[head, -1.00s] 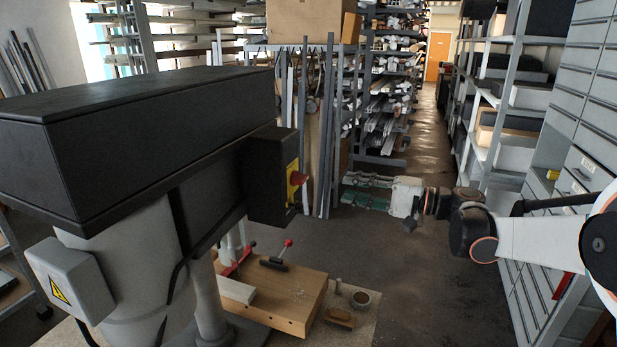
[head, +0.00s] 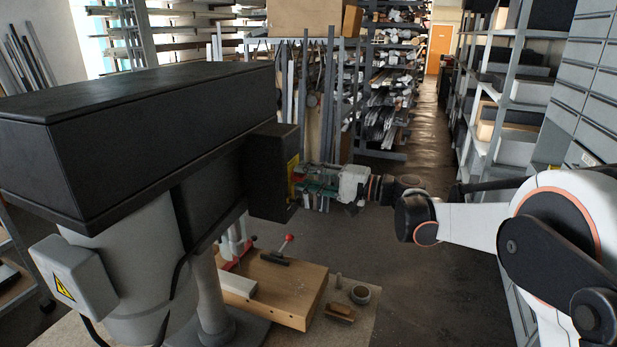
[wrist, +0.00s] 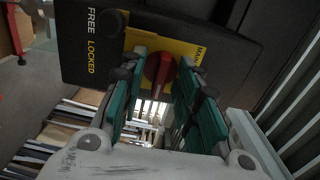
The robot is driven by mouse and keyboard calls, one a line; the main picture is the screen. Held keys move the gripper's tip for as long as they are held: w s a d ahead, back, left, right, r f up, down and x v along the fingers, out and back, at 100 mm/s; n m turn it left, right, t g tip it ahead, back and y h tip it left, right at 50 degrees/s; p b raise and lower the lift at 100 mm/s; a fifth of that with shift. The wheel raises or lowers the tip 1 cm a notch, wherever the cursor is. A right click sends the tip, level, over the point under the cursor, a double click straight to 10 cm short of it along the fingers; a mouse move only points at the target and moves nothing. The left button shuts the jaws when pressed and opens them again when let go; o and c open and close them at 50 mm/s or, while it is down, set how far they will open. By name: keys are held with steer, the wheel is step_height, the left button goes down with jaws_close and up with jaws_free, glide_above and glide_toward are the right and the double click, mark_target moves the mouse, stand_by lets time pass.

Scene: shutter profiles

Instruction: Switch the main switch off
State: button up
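The main switch is a red rotary knob (wrist: 160,68) on a yellow plate (wrist: 205,54), which shows also as a thin strip in the head view (head: 292,172). The plate is on the end face of a black box (head: 270,172) on the drill-like machine (head: 150,130). My gripper (head: 302,178) is at that face, its fingers pointing left. In the wrist view my gripper (wrist: 159,72) has its green-padded fingers apart, one on each side of the knob. Narrow gaps seem to remain; contact is unclear. The knob is hidden in the head view.
"FREE" and "LOCKED" are printed on the black box beside the plate. Below stands a wooden block (head: 290,290) with a red-handled clamp (head: 287,240). Profile racks (head: 385,100) stand behind, shelves (head: 510,100) at right. The aisle floor between is clear.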

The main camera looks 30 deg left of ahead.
jaws_close()
steer(key=n+b, duration=0.3)
steer(key=n, duration=0.4)
steer(key=shift+f+b, duration=0.1)
steer(key=shift+b, duration=0.3)
steer(key=n+b, duration=0.1)
steer(key=n, duration=0.4)
steer(key=shift+n+b, duration=0.35)
steer(key=shift+n, duration=0.05)
steer(key=shift+n+b, duration=0.5)
steer(key=shift+n, duration=2.1)
